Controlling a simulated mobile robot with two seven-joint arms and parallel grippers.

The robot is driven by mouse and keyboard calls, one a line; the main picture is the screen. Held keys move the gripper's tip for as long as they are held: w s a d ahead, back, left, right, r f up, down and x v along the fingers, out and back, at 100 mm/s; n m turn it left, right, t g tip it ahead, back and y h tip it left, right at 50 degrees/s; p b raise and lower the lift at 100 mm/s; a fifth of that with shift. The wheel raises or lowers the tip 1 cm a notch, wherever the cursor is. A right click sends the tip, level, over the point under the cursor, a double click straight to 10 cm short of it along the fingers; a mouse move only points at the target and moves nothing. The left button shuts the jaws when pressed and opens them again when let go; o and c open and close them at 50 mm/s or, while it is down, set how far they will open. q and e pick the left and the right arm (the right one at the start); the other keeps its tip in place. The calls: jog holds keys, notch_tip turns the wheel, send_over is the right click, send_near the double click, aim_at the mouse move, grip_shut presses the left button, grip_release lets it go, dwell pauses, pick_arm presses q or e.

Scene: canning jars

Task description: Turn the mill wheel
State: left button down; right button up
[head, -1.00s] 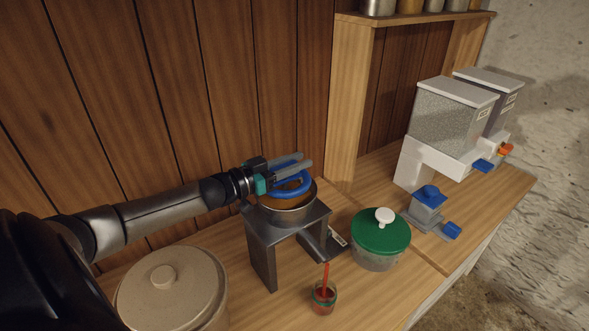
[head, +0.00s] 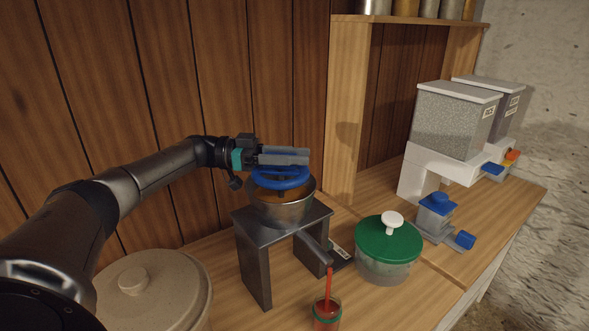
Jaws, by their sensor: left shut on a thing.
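The mill (head: 283,212) is a metal bowl on a dark grey stand with a blue wheel (head: 279,183) on top. Brownish-orange contents show below the wheel. My left gripper (head: 305,157) is at the wheel's far rim, its fingers pointing right, and is shut on the wheel; the exact contact is partly hidden by the fingers. A red stream (head: 329,285) runs from the mill's spout into a small glass jar (head: 326,314) with red contents and a green band. My right gripper is not in view.
A green-lidded clear container (head: 388,250) stands right of the mill. A beige lidded crock (head: 152,290) is at front left. A small blue-and-grey device (head: 437,216) and dispensers (head: 455,122) stand at right. A wooden shelf (head: 400,20) holds jars above.

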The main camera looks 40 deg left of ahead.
pick_arm(q)
jog(key=shift+s+d+m+g+h+b, duration=0.2)
jog(key=shift+m+g+h+b, duration=0.45)
jog(key=shift+g+b, duration=0.55)
jog(key=shift+s+d+m+g+h+b, duration=0.15)
jog(key=shift+m+g+h+b, duration=0.2)
jog(key=shift+m+g+b, duration=0.8)
jog(key=shift+a, duration=0.1)
jog(key=c, duration=0.6)
grip_release()
jog(key=shift+n, duration=0.3)
jog(key=shift+r, duration=0.15)
notch_tip(320, 180, up, 20)
jog(key=p, duration=0.5)
jog(key=shift+o, duration=0.4)
